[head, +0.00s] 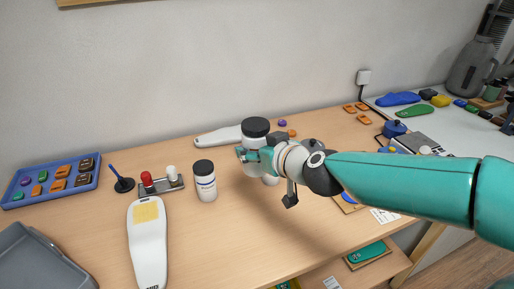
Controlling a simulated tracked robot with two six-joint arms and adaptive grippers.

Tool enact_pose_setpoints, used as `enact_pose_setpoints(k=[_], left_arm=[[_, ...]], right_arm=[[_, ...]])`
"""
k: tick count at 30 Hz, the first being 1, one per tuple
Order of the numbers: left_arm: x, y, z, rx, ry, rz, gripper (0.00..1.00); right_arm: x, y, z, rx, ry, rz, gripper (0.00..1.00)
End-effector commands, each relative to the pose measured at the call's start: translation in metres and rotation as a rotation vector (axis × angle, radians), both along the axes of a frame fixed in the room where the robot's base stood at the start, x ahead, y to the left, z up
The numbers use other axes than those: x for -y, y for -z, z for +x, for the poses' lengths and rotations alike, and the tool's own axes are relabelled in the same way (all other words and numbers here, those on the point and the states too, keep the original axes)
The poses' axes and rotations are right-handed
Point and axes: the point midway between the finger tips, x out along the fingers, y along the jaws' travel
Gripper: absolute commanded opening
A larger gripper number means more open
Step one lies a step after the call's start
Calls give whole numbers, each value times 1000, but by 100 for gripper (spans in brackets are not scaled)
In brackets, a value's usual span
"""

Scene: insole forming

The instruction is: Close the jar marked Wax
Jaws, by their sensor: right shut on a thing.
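My right gripper (253,157) comes in from the right and is shut on a white jar with a black lid (256,128). The gripper hides much of this jar's body, and no label on it can be read. A white shape (271,181) shows just below the gripper; I cannot tell whether it is part of this jar or another thing. A second white jar with a black lid (205,182) stands upright on the table to the left. Its label is too small to read. My left gripper is not in view.
A blue tray (50,184) of small pieces, a stand with red and white knobs (162,183), and a white insole-shaped piece (147,250) lie left. A grey bin (35,262) is at front left. The table (215,245) is clear at front centre.

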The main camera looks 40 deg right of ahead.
Motion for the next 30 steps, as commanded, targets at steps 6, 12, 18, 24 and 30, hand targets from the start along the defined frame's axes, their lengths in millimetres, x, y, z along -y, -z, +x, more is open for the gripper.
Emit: enact_pose_setpoints(k=[6, 12, 18, 24, 30], left_arm=[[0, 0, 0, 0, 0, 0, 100], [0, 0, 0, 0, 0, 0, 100], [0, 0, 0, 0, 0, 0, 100], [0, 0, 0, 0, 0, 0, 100], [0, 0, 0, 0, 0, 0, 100]], right_arm=[[1, -1, 0, 2, 2, -1, 6], [1, -1, 0, 2, 2, -1, 40], [1, -1, 0, 2, 2, -1, 7], [1, -1, 0, 2, 2, -1, 0], [1, -1, 0, 2, 2, -1, 0]])
